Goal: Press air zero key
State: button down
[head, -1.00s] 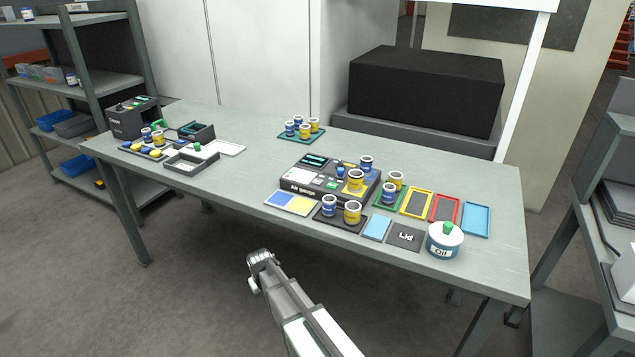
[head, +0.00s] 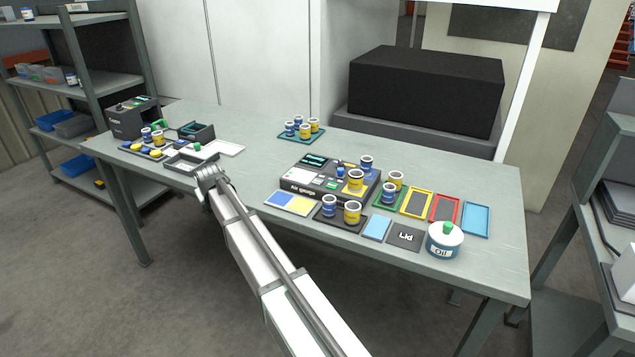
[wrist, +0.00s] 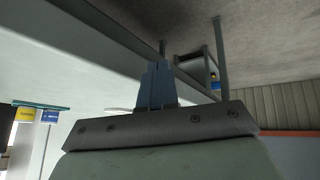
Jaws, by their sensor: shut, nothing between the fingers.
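The air gauge (head: 291,187), a dark box labelled "Air gauge", sits on the table in the head view. It has a dark display (head: 314,160), a pale panel (head: 303,176) and several small buttons on top; which one is the air zero key is too small to tell. Blue and yellow ring pieces stand on its right part. My gripper (head: 207,172) is left of the gauge, apart from it, near the table's front edge beside the grey tray. In the wrist view its fingers (wrist: 155,85) are together and empty.
Blue and yellow cups (head: 352,212) stand on a dark mat in front of the gauge. Coloured frames and an oil pot (head: 444,241) are to the right. A grey tray (head: 183,165) and a dark device (head: 133,119) are at the left. Bare table (head: 245,170) lies between my gripper and the gauge.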

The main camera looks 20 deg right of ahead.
notch_tip(320, 180, up, 4)
jog(key=w, duration=0.2)
notch_tip(320, 180, up, 14)
jog(key=m+t+y, duration=0.2)
jog(key=m+y, duration=0.1)
jog(key=m, duration=0.6)
send_over(320, 182)
jog(key=shift+f, duration=0.2)
jog(key=shift+f, duration=4.4)
jog(key=shift+f, duration=0.8)
jog(key=shift+r, duration=0.8)
